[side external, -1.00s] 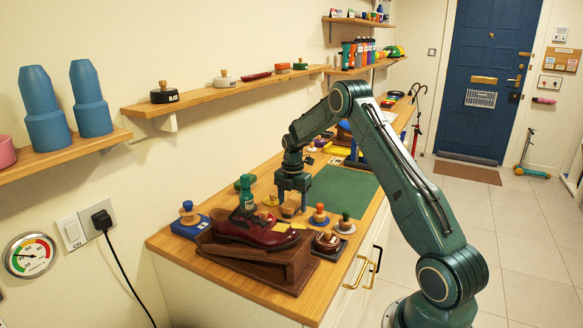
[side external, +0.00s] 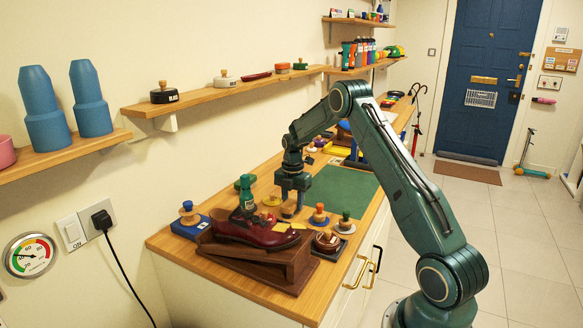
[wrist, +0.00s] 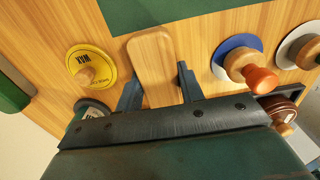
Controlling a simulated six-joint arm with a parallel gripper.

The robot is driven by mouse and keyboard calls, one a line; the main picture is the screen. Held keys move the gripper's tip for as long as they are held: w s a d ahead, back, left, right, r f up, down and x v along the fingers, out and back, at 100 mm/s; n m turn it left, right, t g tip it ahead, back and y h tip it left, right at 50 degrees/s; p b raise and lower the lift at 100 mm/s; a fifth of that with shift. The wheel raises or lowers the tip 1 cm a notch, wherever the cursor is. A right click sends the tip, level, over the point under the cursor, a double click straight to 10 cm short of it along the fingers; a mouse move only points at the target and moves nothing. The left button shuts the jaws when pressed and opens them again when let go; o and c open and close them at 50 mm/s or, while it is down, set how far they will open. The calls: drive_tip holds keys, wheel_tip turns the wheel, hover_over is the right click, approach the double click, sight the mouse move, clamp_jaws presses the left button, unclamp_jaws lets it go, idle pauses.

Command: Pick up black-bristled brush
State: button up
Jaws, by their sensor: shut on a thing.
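A brush with a pale wooden back (wrist: 153,62) stands between the two fingers of my gripper (wrist: 158,88) in the wrist view. My gripper is shut on it, with one finger at each long side. The wooden body also shows below my gripper (side external: 292,192) in the side view (side external: 289,209). It is low at the bench, and I cannot tell whether it touches the top. The bristles are hidden from above in the wrist view and too small to make out in the side view.
A yellow round tin (wrist: 91,66) lies left of the brush, and a wooden-knobbed applicator on a blue and white disc (wrist: 237,59) is to the right. A dark red shoe (side external: 258,231) on a wooden stand is in front. A green mat (side external: 342,190) lies behind.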

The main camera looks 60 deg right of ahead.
sight(291, 202)
drive_tip(key=shift+r, duration=0.15)
wheel_tip(291, 202, up, 20)
idle(0.6)
idle(0.3)
drive_tip(key=o, duration=0.3)
drive_tip(key=shift+c, duration=0.8)
drive_tip(key=s+a, duration=0.5)
drive_tip(key=a, duration=0.6)
drive_tip(key=s+a, duration=0.5)
drive_tip(key=a, duration=0.6)
drive_tip(key=shift+r, duration=0.2)
